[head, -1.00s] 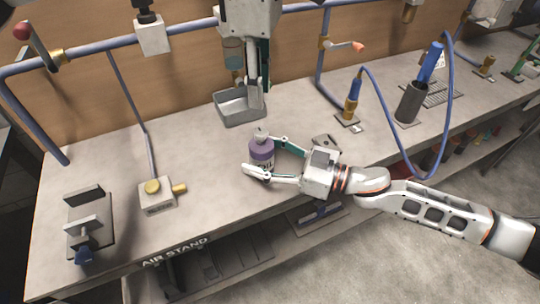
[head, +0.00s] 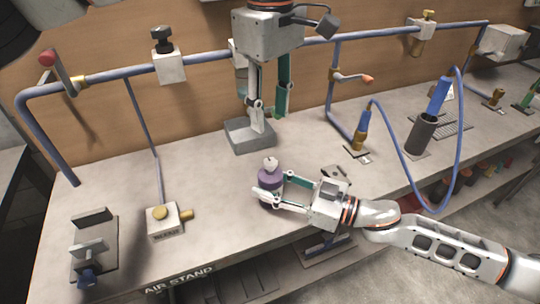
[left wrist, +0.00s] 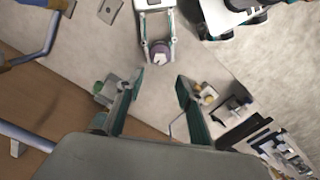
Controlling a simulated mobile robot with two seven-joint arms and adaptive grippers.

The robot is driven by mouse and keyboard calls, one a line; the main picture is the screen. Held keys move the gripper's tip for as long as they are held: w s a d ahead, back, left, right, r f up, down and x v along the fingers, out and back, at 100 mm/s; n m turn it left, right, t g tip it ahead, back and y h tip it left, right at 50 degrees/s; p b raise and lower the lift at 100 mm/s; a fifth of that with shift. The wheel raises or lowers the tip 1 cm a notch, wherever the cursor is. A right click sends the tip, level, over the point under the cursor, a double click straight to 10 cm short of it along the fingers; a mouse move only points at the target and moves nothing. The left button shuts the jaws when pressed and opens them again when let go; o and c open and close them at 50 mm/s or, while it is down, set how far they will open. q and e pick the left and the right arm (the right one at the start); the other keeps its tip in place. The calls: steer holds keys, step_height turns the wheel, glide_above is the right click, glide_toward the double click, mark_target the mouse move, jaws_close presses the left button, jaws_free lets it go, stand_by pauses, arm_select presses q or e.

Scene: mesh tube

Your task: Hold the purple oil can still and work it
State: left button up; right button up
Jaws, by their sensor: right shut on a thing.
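The purple oil can (head: 270,179) stands upright on the bench, with a pale top. It also shows in the left wrist view (left wrist: 161,54). My right gripper (head: 271,187) is shut on the can from the right, its fingers on either side of the body. My left gripper (head: 270,122) is above and behind the can, pointing down, fingers spread and empty. In the left wrist view its two fingers (left wrist: 160,78) are wide apart, and the can lies beyond the gap between them.
A grey tray (head: 238,140) sits behind the left gripper. A valve block (head: 165,222) and a vise (head: 92,248) are at left. A blue hose (head: 395,160) loops at right by a dark cylinder holder (head: 420,134).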

mark_target(270, 161)
arm_select(q)
step_height(270, 161, down, 11)
steer(key=shift+f+m, duration=0.15)
steer(key=shift+m, duration=0.95)
jaws_close()
